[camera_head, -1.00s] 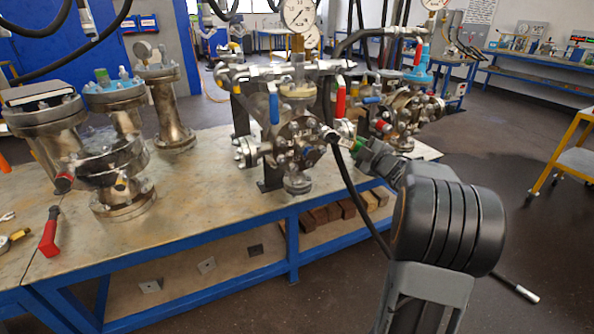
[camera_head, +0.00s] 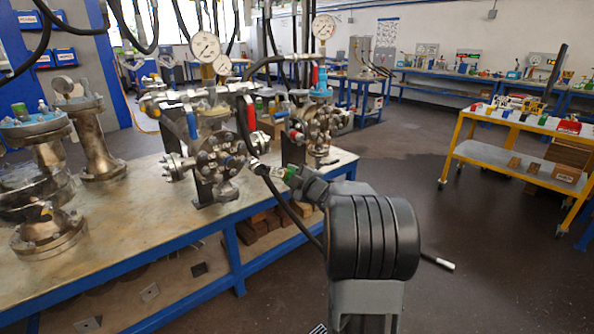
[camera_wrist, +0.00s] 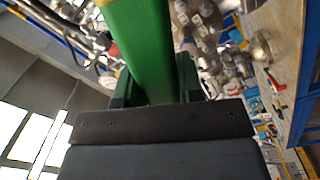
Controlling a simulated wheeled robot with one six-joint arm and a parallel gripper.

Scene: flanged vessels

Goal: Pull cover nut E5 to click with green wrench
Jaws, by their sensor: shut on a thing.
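My gripper (camera_head: 297,177) is shut on the green wrench (camera_head: 291,173), to the right of the flanged vessel (camera_head: 218,158) on the bench. In the wrist view the wrench's wide green handle (camera_wrist: 140,45) runs up between my gripper's dark jaws (camera_wrist: 152,92). The wrench's metal part points left toward the vessel's round bolted cover. Whether it sits on a nut or beside one is too small to tell. Several nuts ring the cover; no E5 label is readable. In the wrist view the handle hides the wrench's far end.
Gauges (camera_head: 206,45), valves and a red lever (camera_head: 251,113) crowd around the vessel. A dark hose (camera_head: 283,205) passes close to my gripper. More flanged vessels (camera_head: 95,135) stand at the left of the blue-framed bench (camera_head: 250,258). A yellow cart (camera_head: 450,150) stands right, with open floor between.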

